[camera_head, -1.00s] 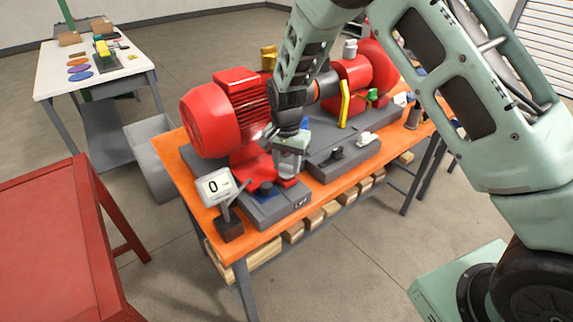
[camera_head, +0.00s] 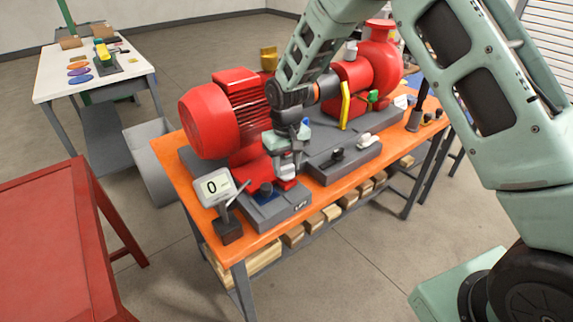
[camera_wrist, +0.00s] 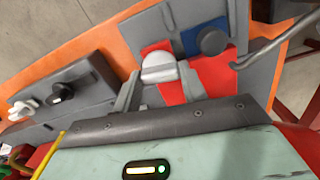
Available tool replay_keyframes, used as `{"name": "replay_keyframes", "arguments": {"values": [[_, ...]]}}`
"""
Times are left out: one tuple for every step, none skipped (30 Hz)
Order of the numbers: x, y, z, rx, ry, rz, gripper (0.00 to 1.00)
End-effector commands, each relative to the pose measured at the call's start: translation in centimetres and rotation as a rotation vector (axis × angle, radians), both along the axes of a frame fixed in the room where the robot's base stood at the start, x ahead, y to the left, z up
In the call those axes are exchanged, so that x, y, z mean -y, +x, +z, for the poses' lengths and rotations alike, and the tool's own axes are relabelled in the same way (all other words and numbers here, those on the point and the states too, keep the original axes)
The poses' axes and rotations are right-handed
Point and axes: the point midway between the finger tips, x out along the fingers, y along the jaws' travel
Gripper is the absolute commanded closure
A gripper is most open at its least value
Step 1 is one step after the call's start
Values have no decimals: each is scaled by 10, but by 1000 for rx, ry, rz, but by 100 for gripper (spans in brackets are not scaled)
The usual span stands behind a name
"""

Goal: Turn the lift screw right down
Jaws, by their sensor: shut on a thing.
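The red motor (camera_head: 222,118) stands on the grey base of the orange-topped bench. My gripper (camera_head: 287,172) points down at the motor's near foot. In the wrist view, a rounded pale-grey head sits between the fingers (camera_wrist: 160,80), above a red foot; I take it to be the lift screw (camera_wrist: 159,66). The fingers are closed on its sides. The screw's lower part and its height are hidden. A dark round knob (camera_head: 265,189) on a blue pad stands just left of the gripper; it also shows in the wrist view (camera_wrist: 211,41).
A gauge display (camera_head: 213,187) reading 0 stands at the bench's near left corner, its thin arm reaching toward the motor foot. A grey block with black and white knobs (camera_head: 338,154) lies right of my gripper. A red table (camera_head: 55,230) stands at left.

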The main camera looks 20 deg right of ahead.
Motion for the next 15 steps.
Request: {"name": "replay_keyframes", "arguments": {"values": [[0, 1, 0, 2, 0, 27, 81], [0, 1, 1, 2, 0, 44, 81], [0, 1, 1, 2, 1, 64, 81], [0, 1, 1, 2, 1, 78, 81], [0, 1, 1, 2, 1, 90, 81], [0, 1, 1, 2, 0, 105, 81], [0, 1, 1, 2, 0, 116, 81], [0, 1, 1, 2, 0, 126, 81], [0, 1, 1, 2, 0, 136, 81], [0, 1, 1, 2, 0, 144, 81], [0, 1, 1, 2, 0, 150, 81], [0, 1, 1, 2, 0, 157, 81], [0, 1, 1, 2, 0, 161, 81], [0, 1, 1, 2, 0, 165, 81], [0, 1, 1, 2, 0, 168, 81]]}}
